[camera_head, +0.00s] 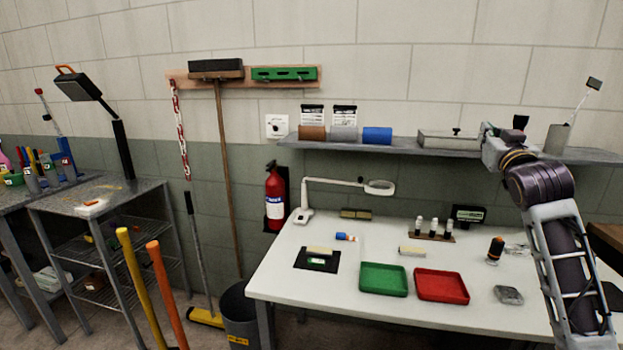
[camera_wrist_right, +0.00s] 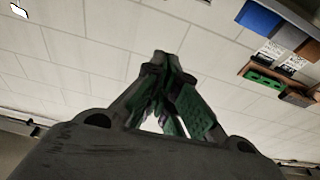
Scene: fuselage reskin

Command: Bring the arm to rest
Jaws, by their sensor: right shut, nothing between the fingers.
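My right arm rises on the right side of the head view, above the white table. Its gripper (camera_head: 490,140) is up at the height of the wall shelf, in front of it as seen from the head. In the right wrist view the right gripper (camera_wrist_right: 160,58) has its fingertips together with nothing between them. The finger pads look green. Behind the fingers is the tiled wall. My left gripper does not show in either view.
The white table (camera_head: 330,285) holds a green tray (camera_head: 384,279), a red tray (camera_head: 441,285), a magnifier lamp (camera_head: 335,183) and small items. A grey shelf (camera_head: 385,147) runs along the wall behind. A fire extinguisher (camera_head: 275,197) hangs left of the table; a bin (camera_head: 240,318) stands at its left end.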

